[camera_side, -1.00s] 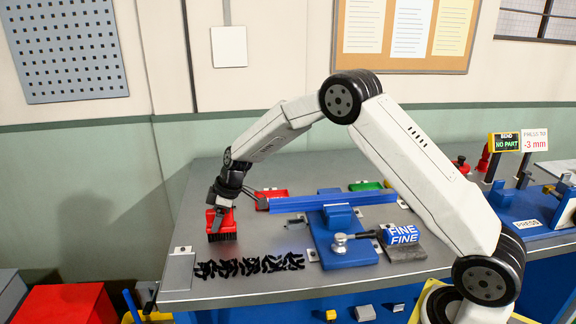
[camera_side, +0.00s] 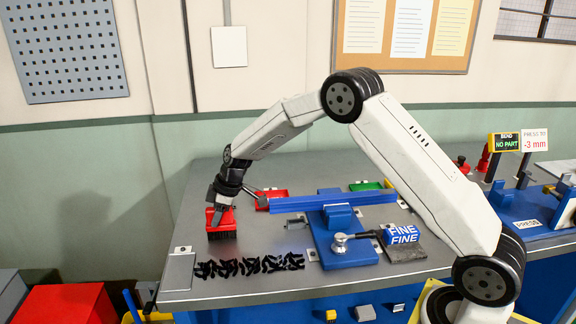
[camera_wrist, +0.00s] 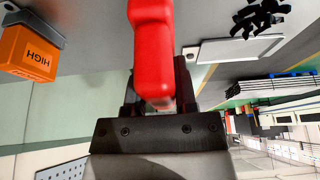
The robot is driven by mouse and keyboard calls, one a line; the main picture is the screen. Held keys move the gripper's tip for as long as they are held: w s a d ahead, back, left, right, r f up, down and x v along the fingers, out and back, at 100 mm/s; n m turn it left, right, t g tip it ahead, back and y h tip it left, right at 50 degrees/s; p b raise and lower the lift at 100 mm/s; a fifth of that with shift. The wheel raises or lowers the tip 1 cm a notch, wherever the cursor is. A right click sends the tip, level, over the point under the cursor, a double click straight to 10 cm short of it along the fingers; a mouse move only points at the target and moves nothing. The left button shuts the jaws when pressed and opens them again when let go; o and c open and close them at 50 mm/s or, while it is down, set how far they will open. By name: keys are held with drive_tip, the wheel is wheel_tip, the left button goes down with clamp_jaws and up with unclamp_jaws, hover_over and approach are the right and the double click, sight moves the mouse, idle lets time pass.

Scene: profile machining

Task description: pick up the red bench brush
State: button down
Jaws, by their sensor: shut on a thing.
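The red bench brush (camera_side: 222,224) stands upright, dark bristles down, at the left of the grey bench in the side view. My gripper (camera_side: 217,212) is over it from above, its fingers shut on the brush. In the wrist view the red brush (camera_wrist: 152,50) fills the space between the dark fingers of my gripper (camera_wrist: 158,95). I cannot tell whether the bristles touch the bench or hang just above it.
Black chips (camera_side: 248,266) lie in front of the brush, by a pale plate (camera_side: 178,271). A blue bar (camera_side: 335,202) sits on a blue fixture (camera_side: 345,252) to the right, with a red tray (camera_side: 272,195) behind. An orange HIGH block (camera_wrist: 28,52) shows in the wrist view.

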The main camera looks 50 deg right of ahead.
drive_tip(key=shift+r, duration=0.45)
drive_tip(key=s+r, duration=1.1)
drive_tip(key=s, duration=0.3)
drive_tip(key=shift+d+r, duration=0.15)
drive_tip(key=shift+r, duration=0.1)
